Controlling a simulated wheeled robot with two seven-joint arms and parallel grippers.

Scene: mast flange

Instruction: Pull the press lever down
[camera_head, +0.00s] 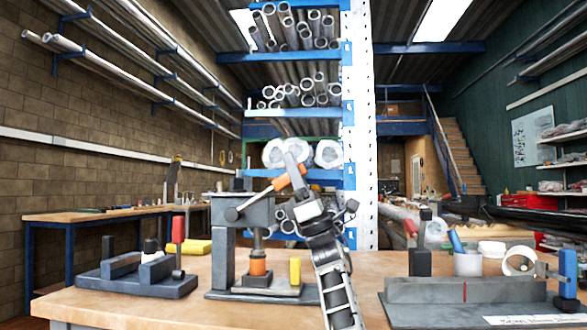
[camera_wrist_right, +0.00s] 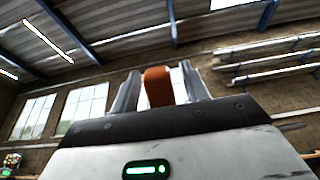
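The grey press (camera_head: 222,245) stands on the workbench left of centre. Its lever (camera_head: 254,201) rises to the right from a dark hub and ends in an orange handle (camera_head: 280,184). Below hangs the ram, with an orange lower part (camera_head: 258,267). My right gripper (camera_head: 294,172) is up at the handle, reaching from the lower right. In the right wrist view the orange handle (camera_wrist_right: 157,88) stands between the two grey fingers, with narrow gaps seeming to show on both sides, so the gripper looks open around it. Contact cannot be told. My left gripper is out of view.
A yellow block (camera_head: 295,270) stands on the press base. A dark fixture with a red-handled clamp (camera_head: 177,232) is at left. At right are a grey fixture (camera_head: 465,290), a cup (camera_head: 467,264) and a white roll (camera_head: 520,261). The bench (camera_head: 210,312) is clear in front.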

